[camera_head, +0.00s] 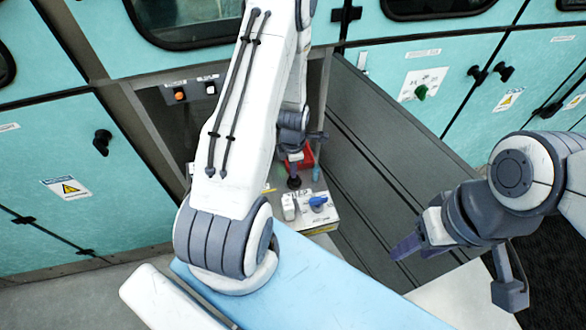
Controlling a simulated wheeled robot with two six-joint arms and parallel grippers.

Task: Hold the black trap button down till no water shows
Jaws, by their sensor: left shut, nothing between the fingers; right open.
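My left arm reaches down the middle of the view. Its gripper (294,172) is small and dark, shut, and points down into the recess between the teal cabinets. A dark round thing (294,183) shows right at its fingertips. It may be the black trap button, and I cannot tell whether it is pressed. A pale box with a blue knob (318,202) stands just below it. No water can be made out at this size. My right gripper (412,246), with purple fingers, is open and empty at the right, well away from the box.
A red container (301,158) sits behind the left gripper. A dark grey slanted panel (375,150) borders the right. A light blue surface (300,285) lies in front.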

